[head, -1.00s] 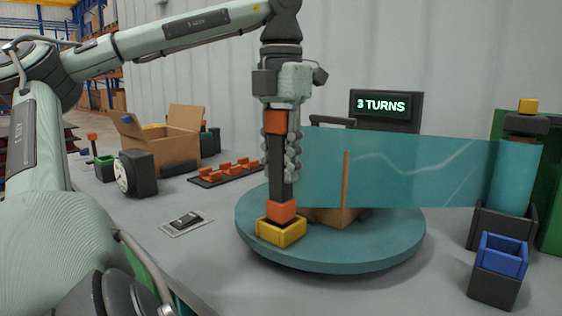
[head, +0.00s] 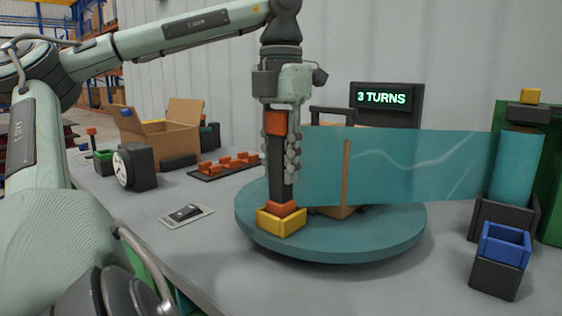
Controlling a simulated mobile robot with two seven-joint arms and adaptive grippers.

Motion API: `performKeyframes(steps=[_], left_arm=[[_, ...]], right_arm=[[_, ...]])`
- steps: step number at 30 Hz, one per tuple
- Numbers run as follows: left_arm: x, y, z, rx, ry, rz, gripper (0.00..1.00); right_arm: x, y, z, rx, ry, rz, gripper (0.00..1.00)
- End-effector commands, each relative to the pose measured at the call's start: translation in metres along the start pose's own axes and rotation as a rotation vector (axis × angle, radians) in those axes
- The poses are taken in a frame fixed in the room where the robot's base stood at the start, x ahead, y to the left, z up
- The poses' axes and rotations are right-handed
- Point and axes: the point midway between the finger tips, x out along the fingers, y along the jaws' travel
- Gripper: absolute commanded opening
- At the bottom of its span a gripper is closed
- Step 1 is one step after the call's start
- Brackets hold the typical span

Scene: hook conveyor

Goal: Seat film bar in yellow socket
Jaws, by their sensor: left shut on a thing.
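The film bar (head: 279,190) is a dark upright bar with orange ends, and its lower orange end sits inside the yellow socket (head: 281,222). The socket is at the front left of the teal turntable (head: 350,241). My left gripper (head: 281,140) points down and is shut on the bar's upper part. A translucent teal film (head: 410,165) runs from the bar to the roll (head: 516,170) at the right, passing in front of a cardboard box (head: 338,212). The film hides much of that box. My right gripper is not in view.
A sign reading "3 TURNS" (head: 384,98) stands behind the turntable. A blue open box (head: 504,246) is at the front right. An orange-pegged rack (head: 225,166), an open carton (head: 172,140) and a dial gauge (head: 135,167) stand left. The table's front middle is clear.

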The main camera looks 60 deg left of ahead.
Motion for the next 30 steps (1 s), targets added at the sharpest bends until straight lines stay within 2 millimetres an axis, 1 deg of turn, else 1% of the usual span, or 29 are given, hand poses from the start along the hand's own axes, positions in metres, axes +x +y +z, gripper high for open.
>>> performKeyframes(steps=[17,21,22,27,28,30], left_arm=[[0.012,0.0,0.0,0.0,-0.001,0.0,0.0],[0.011,0.0,0.0,0.0,-0.001,0.0,0.0],[0.011,0.0,0.0,0.0,-0.001,0.0,0.26],[0.011,0.0,0.0,0.0,-0.001,0.0,0.47],[0.011,0.0,0.0,0.0,-0.001,0.0,0.49],[0.011,0.0,0.0,0.0,0.0,0.0,0.49]], right_arm=[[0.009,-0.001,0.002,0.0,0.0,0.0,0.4],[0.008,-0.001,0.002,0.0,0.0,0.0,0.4],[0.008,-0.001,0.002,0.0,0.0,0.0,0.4],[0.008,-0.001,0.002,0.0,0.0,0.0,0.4],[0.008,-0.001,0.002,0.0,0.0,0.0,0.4],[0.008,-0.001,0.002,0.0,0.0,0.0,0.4]])
